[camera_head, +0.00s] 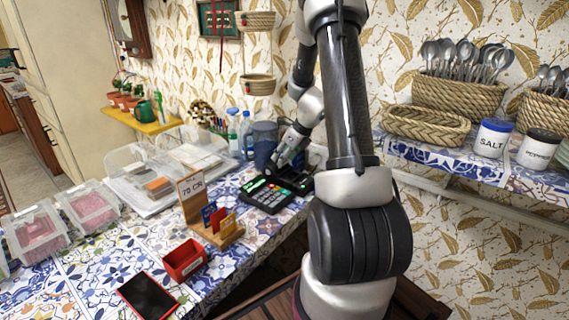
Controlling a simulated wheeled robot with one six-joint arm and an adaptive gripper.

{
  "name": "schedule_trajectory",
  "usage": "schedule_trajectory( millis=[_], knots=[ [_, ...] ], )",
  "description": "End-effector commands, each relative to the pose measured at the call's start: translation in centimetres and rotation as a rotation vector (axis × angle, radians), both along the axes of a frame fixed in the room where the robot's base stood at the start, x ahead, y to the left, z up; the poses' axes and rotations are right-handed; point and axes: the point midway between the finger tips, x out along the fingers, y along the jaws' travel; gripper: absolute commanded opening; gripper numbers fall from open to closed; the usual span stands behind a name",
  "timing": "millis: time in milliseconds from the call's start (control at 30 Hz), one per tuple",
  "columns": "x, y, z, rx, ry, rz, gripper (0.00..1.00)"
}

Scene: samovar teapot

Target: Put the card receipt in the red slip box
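The red slip box (186,268) is a small open-topped red box on the blue-and-white tiled counter, left of my arm. A black card terminal (265,196) with a green-lit screen lies further back on the counter. My gripper (279,166) is low at the back of the counter, just behind the terminal, in front of the bottles. It is small and partly dark against the dark things there, so I cannot tell whether its fingers are open or shut. I cannot make out a card receipt, in the gripper or at the terminal.
A wooden stand with a number sign (191,195) and coloured cards is between the box and terminal. A red-edged tablet (147,297) lies front left. Clear plastic tubs (88,204) fill the left. Bottles (246,130) and a dark jug (264,145) stand behind. A shelf (430,158) is right.

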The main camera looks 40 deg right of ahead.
Motion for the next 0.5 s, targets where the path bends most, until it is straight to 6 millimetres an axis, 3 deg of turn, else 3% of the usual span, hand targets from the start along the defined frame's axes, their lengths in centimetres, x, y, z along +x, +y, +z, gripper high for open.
schedule_trajectory(
  millis=[200, 500],
  knots=[
    [0.1, 0.0, 4.8, -0.002, -0.004, 0.002, 0.42],
    [0.1, 0.0, 8.5, -0.001, -0.002, 0.001, 0.42]
  ],
)
